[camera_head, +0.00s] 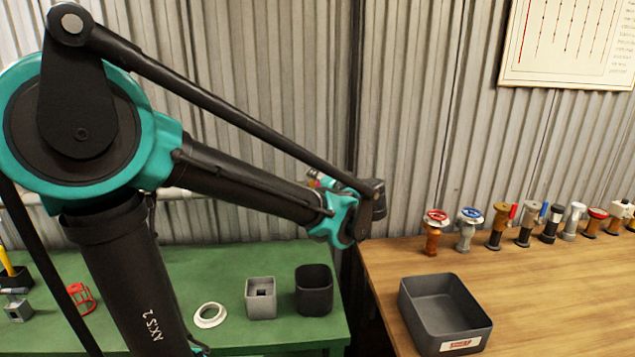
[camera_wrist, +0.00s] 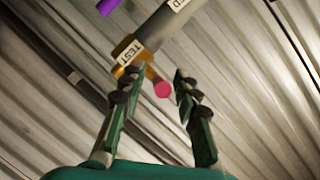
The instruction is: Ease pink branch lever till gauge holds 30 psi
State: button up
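In the wrist view a brass branch valve (camera_wrist: 130,70) with a TEST label (camera_wrist: 127,52) hangs on a grey pipe (camera_wrist: 172,22). A round pink end (camera_wrist: 162,90), apparently that of the pink lever, shows between the fingers of my gripper (camera_wrist: 161,71). The fingers are apart, one on each side of it, with gaps visible. Whether the lever lies deep between them or beyond the tips is hard to tell. In the head view my arm hides the gripper and the branch. No gauge can be made out.
A purple part (camera_wrist: 107,6) is at the wrist view's top edge. In the head view a dark tray (camera_head: 425,322) and several valves, one red-topped (camera_head: 435,217), stand on the wooden bench (camera_head: 550,310). Dark and grey containers (camera_head: 314,290) stand on the green bench (camera_head: 235,262). Corrugated wall lies behind.

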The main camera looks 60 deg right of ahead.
grip_shut()
jog(key=shift+w+a, duration=0.1)
jog(key=shift+w+a+m+g+h, duration=0.2)
jog(key=shift+w+m+g+h, duration=0.3)
jog(key=shift+m+g+h, duration=0.45)
jog(key=shift+w+a+m+g+h, duration=0.15)
jog(key=shift+w+m+g+h, duration=0.4)
jog(key=shift+m+g+h, duration=0.4)
jog(key=shift+w+a+m+g+h, duration=0.2)
jog(key=shift+w+m+g+h, duration=0.4)
jog(key=shift+m+g, duration=0.55)
jog(key=shift+s+g, duration=0.1)
jog(key=shift+g, duration=0.25)
jog(key=shift+o, duration=0.8)
grip_release()
